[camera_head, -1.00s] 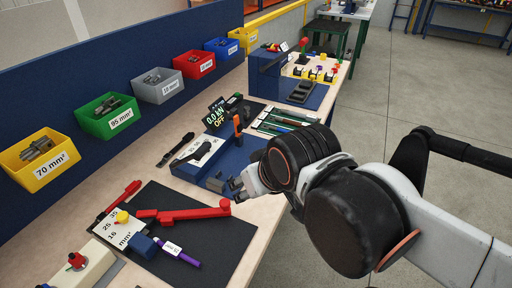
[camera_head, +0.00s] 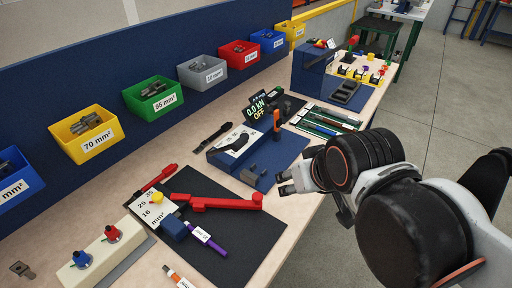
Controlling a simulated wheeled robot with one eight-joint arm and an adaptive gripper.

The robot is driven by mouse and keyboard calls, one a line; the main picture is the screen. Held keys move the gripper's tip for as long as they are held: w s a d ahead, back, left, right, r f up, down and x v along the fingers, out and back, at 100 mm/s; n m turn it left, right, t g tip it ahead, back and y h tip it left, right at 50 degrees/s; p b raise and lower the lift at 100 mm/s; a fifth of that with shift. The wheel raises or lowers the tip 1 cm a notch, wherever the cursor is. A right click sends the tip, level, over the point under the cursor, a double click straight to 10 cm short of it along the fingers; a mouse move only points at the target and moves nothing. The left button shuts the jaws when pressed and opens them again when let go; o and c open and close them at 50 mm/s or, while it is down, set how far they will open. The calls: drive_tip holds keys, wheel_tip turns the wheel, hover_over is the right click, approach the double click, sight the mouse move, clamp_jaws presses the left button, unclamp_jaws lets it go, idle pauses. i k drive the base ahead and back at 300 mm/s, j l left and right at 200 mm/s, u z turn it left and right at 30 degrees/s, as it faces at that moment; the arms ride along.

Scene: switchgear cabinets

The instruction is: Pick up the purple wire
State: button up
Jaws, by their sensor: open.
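A slim purple piece with a white label (camera_head: 208,238) lies on the black mat (camera_head: 255,230) at the front of the bench. I cannot tell whether it is a wire or a tool. My gripper (camera_head: 284,183) is open, low at the right edge of the bench beside the blue press base, apart from the purple piece and the strands. Nothing shows between its fingers.
On the mat are a red-handled tool (camera_head: 215,202) and a white size card (camera_head: 152,209). Coloured bins (camera_head: 153,98) line the back panel. A block with red and blue knobs (camera_head: 100,252) stands front left.

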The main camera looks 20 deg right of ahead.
sight(204, 238)
drive_tip(key=k+j+u, duration=0.1)
drive_tip(key=u, duration=0.25)
drive_tip(key=k+j+u, duration=0.15)
drive_tip(key=u, duration=0.2)
